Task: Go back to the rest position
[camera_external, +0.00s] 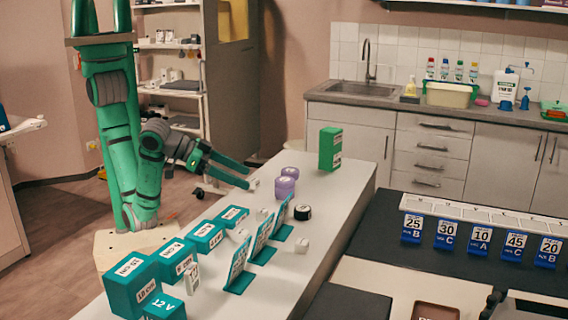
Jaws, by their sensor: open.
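My green arm stands at the left of the external view, beside the near-left edge of the white table (345,180). My gripper (248,176) is open, its two long green fingers reaching to the right at the table's left edge. No object shows between the fingers. A small white piece (253,184) is at or just behind the lower fingertip; I cannot tell if they touch. Two stacked-looking purple containers (285,188) stand just right of the fingertips.
A row of green labelled blocks (205,236) runs along the table's left side, with green sign stands (240,268) beside it. A black-sided round item (302,212) and a green box (330,148) stand farther right. A dark table with blue number cards (447,235) is at right.

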